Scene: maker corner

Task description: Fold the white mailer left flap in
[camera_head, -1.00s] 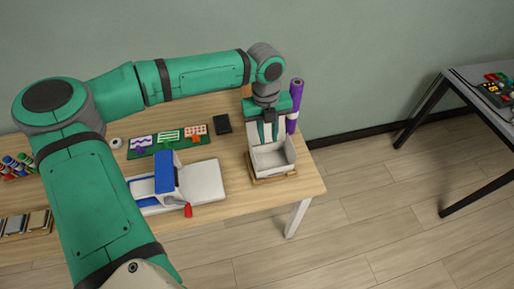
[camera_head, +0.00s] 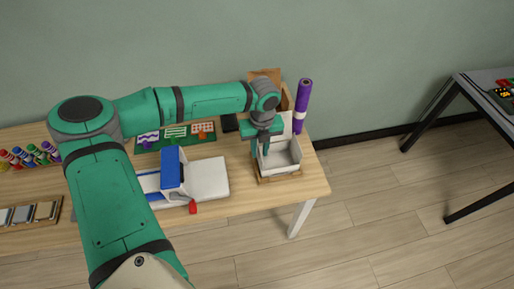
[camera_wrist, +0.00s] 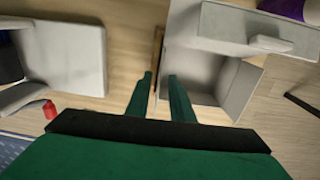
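The white mailer (camera_head: 284,170) stands open on a wooden base (camera_head: 282,180) at the table's right end. Its lid stands up at the back and shows in the wrist view (camera_wrist: 225,25). A side flap (camera_wrist: 243,88) leans outward on the right in the wrist view. My gripper (camera_head: 261,154) is at the mailer's left side, pointing down. In the wrist view my gripper (camera_wrist: 160,76) has its fingers apart with nothing held; the right finger is close to the mailer's left edge. The left flap is not clearly made out, and contact cannot be told.
A white and blue machine (camera_head: 208,178) with a red knob (camera_head: 193,207) stands left of the mailer. A purple roll (camera_head: 303,98) stands upright behind it, near a brown cardboard piece (camera_head: 265,76). A green mat with cards (camera_head: 176,134) lies further left. Floor is free at right.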

